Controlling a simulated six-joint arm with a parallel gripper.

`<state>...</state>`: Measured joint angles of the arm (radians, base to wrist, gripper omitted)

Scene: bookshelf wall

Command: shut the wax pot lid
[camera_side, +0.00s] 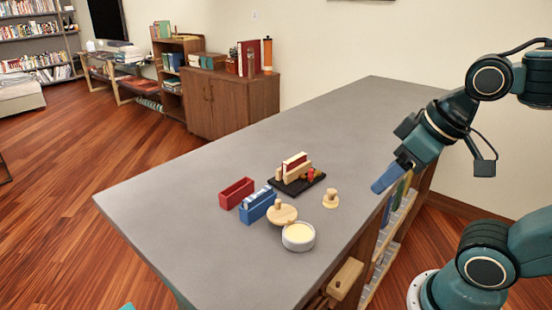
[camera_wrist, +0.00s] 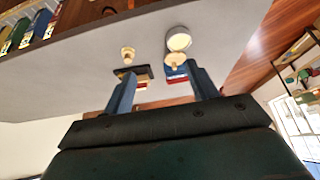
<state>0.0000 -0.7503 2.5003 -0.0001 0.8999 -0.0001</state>
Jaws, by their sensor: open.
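The wax pot (camera_side: 299,237) is a round white pot with pale cream wax showing, so its top is uncovered. It stands near the table's front edge; the wrist view shows it too (camera_wrist: 180,40). The round wooden lid (camera_side: 282,215) with a knob is just behind the pot, off its opening; I cannot tell whether they touch. The lid also appears in the wrist view (camera_wrist: 173,61). My gripper (camera_side: 379,186) is open and empty, raised to the right of the pot. Its two blue fingers are spread in the wrist view (camera_wrist: 163,78).
A blue box (camera_side: 256,208) sits close beside the lid, with a red box (camera_side: 236,193) behind it. A black tray (camera_side: 300,187) holds wooden and red pieces. A small wooden knobbed piece (camera_side: 331,199) stands right of the lid. The grey table (camera_side: 190,215) is clear at left.

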